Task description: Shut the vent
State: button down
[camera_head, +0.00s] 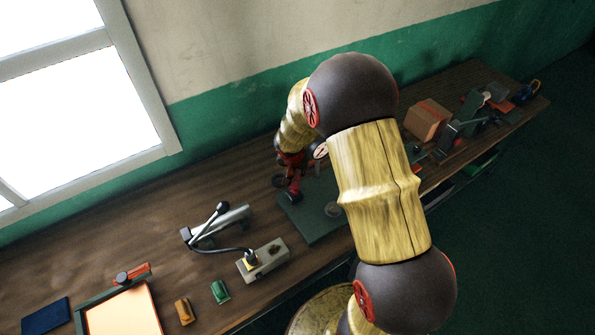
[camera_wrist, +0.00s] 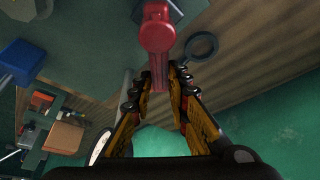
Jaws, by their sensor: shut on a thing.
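A red lever (camera_wrist: 157,45) with a round head shows at the top middle of the wrist view. My gripper (camera_wrist: 160,82) is shut on the lever's lower end, with a finger on each side. In the head view my gripper (camera_head: 290,160) is above a dark green plate (camera_head: 315,228), and the red fitting (camera_head: 294,187) stands on that plate. My arm hides part of the plate. A dark ring (camera_wrist: 200,47) is beside the lever. No label shows which part is the vent; the red lever may be it.
A white-faced dial (camera_head: 321,151) is close to my gripper. To the left on the wooden bench are a grey device with a black-knobbed lever (camera_head: 220,224), a grey box (camera_head: 263,261), and green and orange blocks. A cardboard box (camera_head: 427,119) and tools are at the right.

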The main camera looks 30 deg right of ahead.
jog(key=shift+f+b, duration=0.15)
jog(key=shift+b, duration=0.35)
jog(key=b, duration=0.1)
jog(key=m+b, duration=0.1)
jog(key=b, duration=0.1)
jog(key=shift+s+d+f+m+h+b, duration=0.15)
jog(key=shift+s+d+m+h+b, duration=0.05)
jog(key=shift+d+m+h+b, duration=0.1)
jog(key=m+b, duration=0.1)
jog(key=b, duration=0.1)
jog(key=m+b, duration=0.1)
jog(key=b, duration=0.1)
jog(key=shift+s+d+g, duration=0.2)
jog(key=shift+s+g, duration=0.2)
jog(key=m+b, duration=0.1)
jog(key=b, duration=0.1)
jog(key=s+m+g+b, duration=0.1)
jog(key=m+b, duration=0.1)
jog(key=shift+s+d+h, duration=0.15)
jog(key=shift+d+h, duration=0.1)
jog(key=shift+h, duration=0.05)
jog(key=shift+s+r+m+g+b, duration=0.25)
jog(key=shift+s+m+g+b, duration=0.35)
jog(key=shift+m+b, duration=0.6)
jog(key=c, duration=1.7)
grip_release()
jog(key=shift+d, duration=0.1)
jog(key=shift+r, duration=0.15)
